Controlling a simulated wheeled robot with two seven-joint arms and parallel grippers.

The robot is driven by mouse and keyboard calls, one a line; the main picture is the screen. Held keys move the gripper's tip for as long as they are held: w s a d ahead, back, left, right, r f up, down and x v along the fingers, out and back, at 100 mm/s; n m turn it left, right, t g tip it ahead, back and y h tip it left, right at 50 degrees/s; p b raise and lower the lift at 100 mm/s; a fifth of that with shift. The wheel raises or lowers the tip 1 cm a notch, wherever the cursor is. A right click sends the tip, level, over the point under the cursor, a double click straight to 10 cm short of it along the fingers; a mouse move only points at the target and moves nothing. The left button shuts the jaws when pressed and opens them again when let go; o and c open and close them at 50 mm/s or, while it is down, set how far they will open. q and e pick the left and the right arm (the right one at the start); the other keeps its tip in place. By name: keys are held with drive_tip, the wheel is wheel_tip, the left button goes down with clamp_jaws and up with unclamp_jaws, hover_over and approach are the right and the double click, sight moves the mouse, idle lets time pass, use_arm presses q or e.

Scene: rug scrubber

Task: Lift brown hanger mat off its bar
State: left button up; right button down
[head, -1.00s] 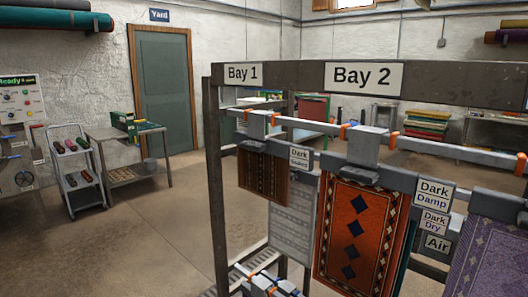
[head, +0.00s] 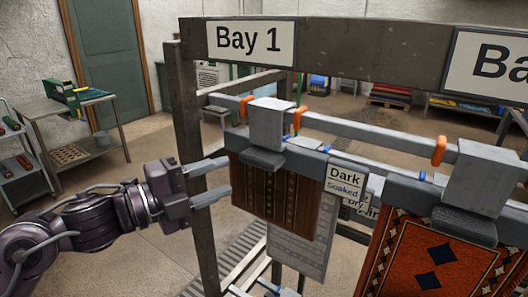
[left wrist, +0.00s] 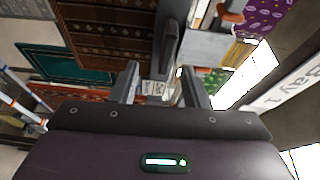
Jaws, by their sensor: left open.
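The brown patterned mat (head: 262,200) hangs from a grey hanger clamp (head: 300,155) in Bay 1, below the rail. A light grey block (head: 268,128) tops the hanger, and a darker grey tab (head: 262,159) sticks out in front. A tag on the clamp reads "Dark Soaked". My left gripper (head: 229,178) is open and empty, its two fingers pointing right at the hanger's left end; I cannot tell whether they touch it. In the left wrist view the open fingers (left wrist: 161,88) show, with a brown patterned mat (left wrist: 115,38) beyond them. My right gripper is out of view.
The rack's post (head: 190,130) stands just behind my left gripper, and the Bay 1 beam (head: 370,42) crosses above. A red-orange mat (head: 440,260) hangs at the right in Bay 2. A grey mat (head: 300,255) hangs behind the brown one.

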sight(260, 165)
use_arm(q)
drive_tip(key=shift+m+g, duration=0.3)
drive_tip(key=shift+m, duration=0.2)
drive_tip(key=d, duration=0.1)
drive_tip(key=d+r+p, duration=0.1)
drive_tip(key=d, duration=0.1)
drive_tip(key=d+p, duration=0.1)
drive_tip(key=shift+d+r, duration=0.25)
drive_tip(key=shift+r, duration=0.15)
drive_tip(key=shift+w+d+f+p, duration=0.15)
drive_tip(key=shift+w+d+p, duration=0.7)
drive_tip(key=shift+w+d, duration=0.1)
drive_tip(key=shift+w+d+f, duration=0.2)
drive_tip(key=shift+w+d, duration=0.15)
drive_tip(key=shift+d, duration=0.2)
drive_tip(key=c, duration=0.6)
clamp_jaws()
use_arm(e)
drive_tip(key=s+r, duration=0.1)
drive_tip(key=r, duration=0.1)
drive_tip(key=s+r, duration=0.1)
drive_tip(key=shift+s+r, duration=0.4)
